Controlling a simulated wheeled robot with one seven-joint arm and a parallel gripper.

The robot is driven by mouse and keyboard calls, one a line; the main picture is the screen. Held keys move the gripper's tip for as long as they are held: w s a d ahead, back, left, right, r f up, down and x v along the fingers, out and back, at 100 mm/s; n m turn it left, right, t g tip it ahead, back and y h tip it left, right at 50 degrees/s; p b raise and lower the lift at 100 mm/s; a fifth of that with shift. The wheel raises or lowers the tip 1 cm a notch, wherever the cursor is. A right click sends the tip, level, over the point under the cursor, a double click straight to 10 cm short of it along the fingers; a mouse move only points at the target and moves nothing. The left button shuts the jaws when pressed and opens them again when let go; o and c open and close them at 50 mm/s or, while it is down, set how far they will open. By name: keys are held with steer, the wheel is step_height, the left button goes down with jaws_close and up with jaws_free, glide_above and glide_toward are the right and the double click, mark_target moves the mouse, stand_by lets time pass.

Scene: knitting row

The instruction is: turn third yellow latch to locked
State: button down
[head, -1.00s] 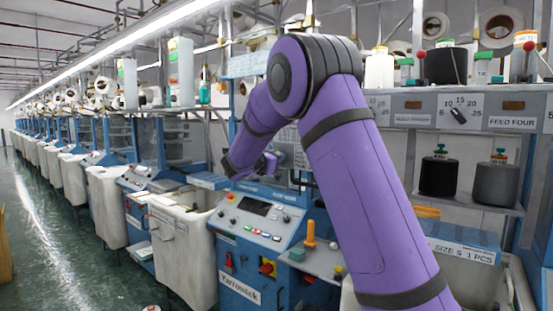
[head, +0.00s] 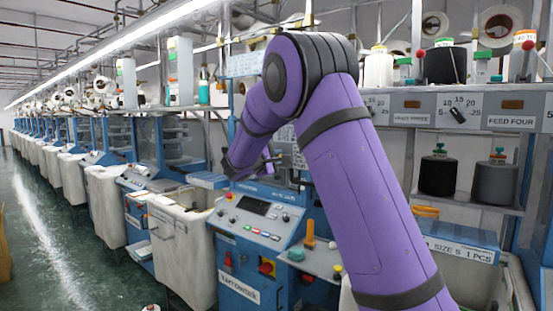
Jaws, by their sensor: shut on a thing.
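My gripper (head: 271,159) is small and far off at the end of my purple arm, in front of the blue knitting machine (head: 240,225). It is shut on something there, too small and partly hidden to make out. I cannot pick out the row of yellow latches or tell which one is third, or how any of them is turned. My forearm and upper arm cover much of the machine's upper right part.
White bins (head: 180,240) line the row at left.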

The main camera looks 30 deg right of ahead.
steer(key=shift+f+m, duration=0.15)
steer(key=shift+m, duration=1.85)
steer(key=c, duration=1.1)
jaws_free()
steer(key=v, duration=1)
steer(key=shift+s+a, duration=0.15)
steer(key=shift+a, duration=0.25)
